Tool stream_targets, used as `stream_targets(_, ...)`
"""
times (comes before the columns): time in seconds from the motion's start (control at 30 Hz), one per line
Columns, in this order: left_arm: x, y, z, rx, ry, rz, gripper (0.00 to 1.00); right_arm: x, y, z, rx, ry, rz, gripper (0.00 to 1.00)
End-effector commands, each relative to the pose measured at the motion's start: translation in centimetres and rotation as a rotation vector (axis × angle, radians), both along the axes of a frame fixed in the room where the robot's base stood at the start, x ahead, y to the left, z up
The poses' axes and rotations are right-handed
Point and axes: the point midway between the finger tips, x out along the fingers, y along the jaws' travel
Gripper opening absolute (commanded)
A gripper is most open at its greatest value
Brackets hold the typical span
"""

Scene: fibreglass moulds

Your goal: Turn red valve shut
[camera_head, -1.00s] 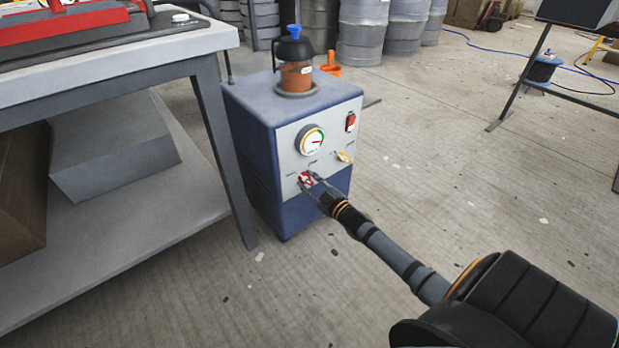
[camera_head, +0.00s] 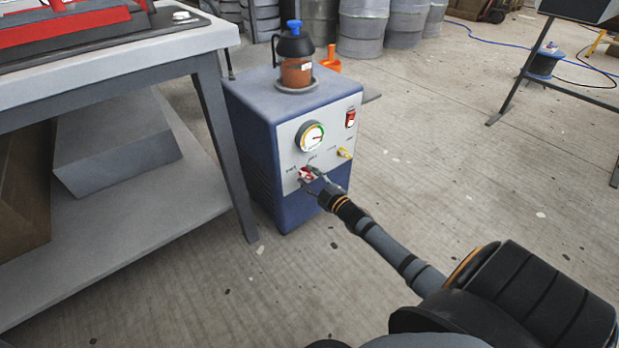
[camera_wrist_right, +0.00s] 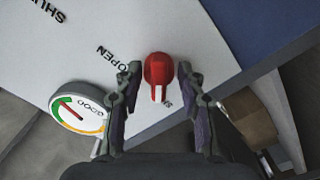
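The red valve (camera_head: 306,174) is low on the light front panel of the blue pump unit (camera_head: 253,141). In the right wrist view the red valve (camera_wrist_right: 157,67) has a round head and a handle with a white stripe pointing down the picture, toward a mostly hidden label. The word OPEN stands to its left. My right gripper (camera_head: 313,181) is at the panel, its fingers spread on both sides of the valve. In the right wrist view a gap shows between the valve and each finger of the right gripper (camera_wrist_right: 159,72). My left gripper is out of view.
A dial gauge (camera_head: 311,136), a red switch (camera_head: 350,118) and a yellow valve (camera_head: 345,153) share the panel. A jar (camera_head: 296,70) stands on top. A workbench (camera_head: 215,112) is close on the left.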

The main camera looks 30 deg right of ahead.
Motion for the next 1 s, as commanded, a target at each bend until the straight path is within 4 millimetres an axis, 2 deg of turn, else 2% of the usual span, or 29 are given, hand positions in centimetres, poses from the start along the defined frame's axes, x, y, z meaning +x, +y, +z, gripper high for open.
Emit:
stream_targets(0.1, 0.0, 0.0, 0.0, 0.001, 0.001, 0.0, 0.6, 0.0, 0.0, 0.0, 0.001, 0.0, 0.0, 0.55)
stream_targets(0.37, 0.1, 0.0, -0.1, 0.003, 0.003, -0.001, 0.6, 0.0, 0.0, 0.1, 0.001, -0.001, -0.001, 0.55)
stream_targets(0.47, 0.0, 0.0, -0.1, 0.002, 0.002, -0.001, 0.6, -0.6, -0.1, 0.0, 0.0, 0.0, 0.0, 0.55)
stream_targets(0.57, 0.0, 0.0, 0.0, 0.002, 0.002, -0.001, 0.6, -1.9, -0.2, -0.1, 0.0, 0.002, 0.001, 0.55)
stream_targets(1.0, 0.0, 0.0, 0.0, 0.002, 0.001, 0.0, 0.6, -10.2, -0.8, -0.1, -0.001, 0.005, 0.003, 0.55)
